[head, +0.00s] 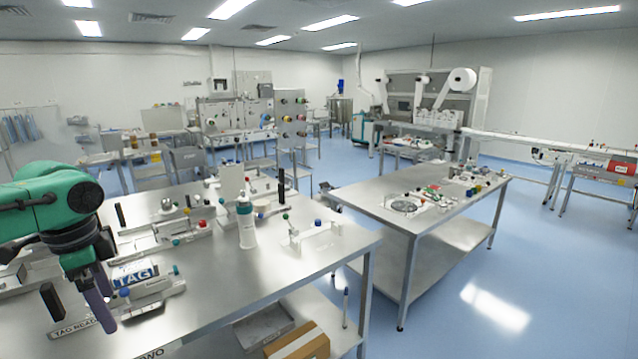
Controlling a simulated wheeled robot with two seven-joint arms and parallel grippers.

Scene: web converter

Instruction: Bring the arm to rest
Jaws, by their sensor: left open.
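My left arm, green with dark joints, comes in from the left edge. My left gripper (98,300) hangs pointing down over the front left of the near steel table (245,300). Its jaws are open, and I see nothing between them. It is beside a fixture with a blue-lettered TAG plate (135,276); I cannot tell whether it touches anything there. A TAG READER label (75,330) lies just left of and below the fingers. My right gripper is not in view.
A white bottle (246,225) with a teal cap and several small fixtures stand on the near table. A second steel table (385,210) carries small parts. A cardboard box (298,342) sits on the shelf below. Blue floor (470,270) is clear at right.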

